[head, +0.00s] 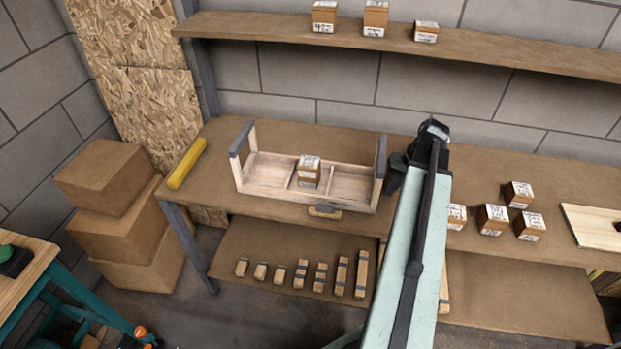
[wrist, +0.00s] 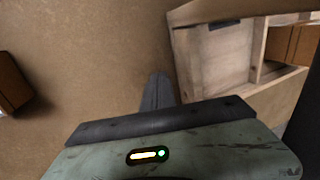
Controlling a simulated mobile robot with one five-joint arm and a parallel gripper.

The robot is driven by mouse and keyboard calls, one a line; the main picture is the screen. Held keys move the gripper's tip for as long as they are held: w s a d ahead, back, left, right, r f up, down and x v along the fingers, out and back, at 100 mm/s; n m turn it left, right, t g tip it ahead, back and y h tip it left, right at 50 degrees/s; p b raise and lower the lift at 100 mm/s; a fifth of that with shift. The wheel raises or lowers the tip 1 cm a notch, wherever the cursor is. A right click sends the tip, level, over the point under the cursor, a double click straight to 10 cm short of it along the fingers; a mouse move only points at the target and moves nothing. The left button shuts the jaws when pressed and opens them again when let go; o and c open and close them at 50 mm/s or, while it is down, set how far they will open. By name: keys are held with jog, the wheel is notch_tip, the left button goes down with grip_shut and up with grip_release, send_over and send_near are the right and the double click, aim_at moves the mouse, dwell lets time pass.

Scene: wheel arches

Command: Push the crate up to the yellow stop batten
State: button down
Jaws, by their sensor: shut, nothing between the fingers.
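The crate (head: 352,187) is a pale wooden tray with dividers and raised grey-topped ends, on the workbench. It shows at the upper right of the wrist view (wrist: 217,62). A small labelled box (head: 308,171) stands in its middle compartment. The yellow stop batten (head: 186,164) lies near the bench's left end, with bare bench between it and the crate. My gripper (head: 394,178) is shut and empty, low beside the crate's right end. In the wrist view its dark fingers (wrist: 158,92) lie close alongside the end wall; I cannot tell whether they touch.
Several labelled boxes (head: 493,219) stand on the bench to the right of my arm. A shelf (head: 480,47) with small boxes runs above. Cardboard boxes (head: 120,220) are stacked at the left. Wooden blocks (head: 320,275) stand on the lower shelf.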

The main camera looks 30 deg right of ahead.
aim_at(322, 184)
jog(key=shift+w+a, duration=0.1)
dwell(0.4)
jog(key=shift+w+a, duration=2.25)
jog(key=shift+a, duration=0.4)
jog(key=shift+w+a, duration=2.25)
jog(key=shift+a, duration=0.4)
jog(key=shift+w+a, duration=2.25)
jog(key=shift+a, duration=0.4)
jog(key=s+d+r+p, duration=0.3)
jog(key=shift+d+r, duration=0.1)
jog(key=shift+d, duration=0.2)
jog(key=shift+s+d, duration=0.15)
